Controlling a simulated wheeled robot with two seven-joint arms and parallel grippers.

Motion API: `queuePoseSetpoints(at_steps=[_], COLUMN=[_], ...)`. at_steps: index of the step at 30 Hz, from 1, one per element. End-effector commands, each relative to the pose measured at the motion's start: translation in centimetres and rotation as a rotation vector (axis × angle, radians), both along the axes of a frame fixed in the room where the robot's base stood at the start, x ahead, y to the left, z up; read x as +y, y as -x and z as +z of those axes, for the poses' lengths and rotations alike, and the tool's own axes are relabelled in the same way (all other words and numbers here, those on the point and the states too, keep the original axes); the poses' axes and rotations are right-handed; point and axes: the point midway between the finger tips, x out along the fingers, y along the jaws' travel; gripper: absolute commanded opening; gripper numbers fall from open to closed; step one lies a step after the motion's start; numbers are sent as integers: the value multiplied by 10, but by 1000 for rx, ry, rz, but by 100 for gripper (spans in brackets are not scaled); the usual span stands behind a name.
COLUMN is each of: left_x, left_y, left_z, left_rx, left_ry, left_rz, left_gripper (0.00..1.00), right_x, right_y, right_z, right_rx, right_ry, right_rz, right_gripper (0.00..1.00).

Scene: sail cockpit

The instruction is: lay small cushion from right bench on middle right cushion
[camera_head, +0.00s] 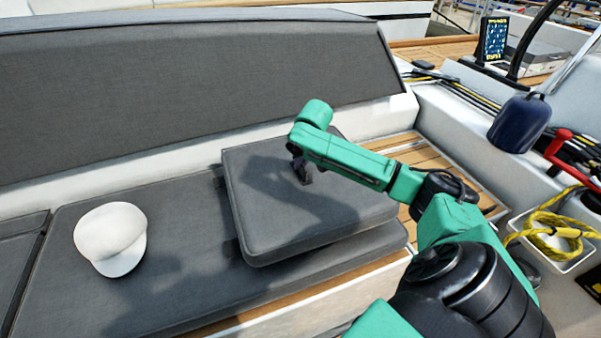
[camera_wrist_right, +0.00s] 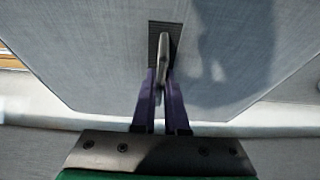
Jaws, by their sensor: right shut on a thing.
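The small grey cushion (camera_head: 300,205) is at the right end of the bench in the head view. It overlaps the long grey seat cushion (camera_head: 180,270) and looks tilted a little; I cannot tell whether it touches it. My right gripper (camera_head: 301,172) is over the small cushion's top, near its back edge. In the right wrist view the gripper (camera_wrist_right: 162,90) is shut on a thin handle (camera_wrist_right: 162,55) on the small cushion (camera_wrist_right: 100,50). My left gripper is not in view.
A white cap (camera_head: 110,238) lies on the seat cushion at left. A grey backrest (camera_head: 200,85) runs behind. At right are a blue fender (camera_head: 519,122), a red handle (camera_head: 570,150) and a white bin (camera_head: 555,245) with yellow rope. Wooden slats (camera_head: 415,155) show beside the cushion.

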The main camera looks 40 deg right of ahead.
Motion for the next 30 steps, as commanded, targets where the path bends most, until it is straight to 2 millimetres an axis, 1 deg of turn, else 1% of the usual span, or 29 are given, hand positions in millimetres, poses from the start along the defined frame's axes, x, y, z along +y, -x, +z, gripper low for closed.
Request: queuePoseSetpoints(at_steps=[1,4,6,11,12,14,24,26,29,30], left_x=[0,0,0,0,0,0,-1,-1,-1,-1], left_y=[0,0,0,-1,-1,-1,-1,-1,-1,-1], left_z=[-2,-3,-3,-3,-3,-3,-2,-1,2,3], left_rx=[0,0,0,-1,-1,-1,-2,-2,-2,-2], left_ry=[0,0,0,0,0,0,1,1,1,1], left_rz=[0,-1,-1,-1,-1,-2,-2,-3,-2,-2], left_gripper=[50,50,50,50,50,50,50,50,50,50], right_x=[0,0,0,0,0,0,1,1,3,4], right_y=[1,0,0,0,1,1,1,3,10,14], right_z=[-11,-27,-32,-33,-35,-35,-31,-25,-6,4], right_rx=[3,1,0,0,5,5,2,0,0,1], right_ry=[0,1,1,0,0,0,0,1,1,3], right_rz=[0,1,1,1,1,1,1,2,2,3], right_gripper=[0,0,0,0,19,41,41,41,41,41])
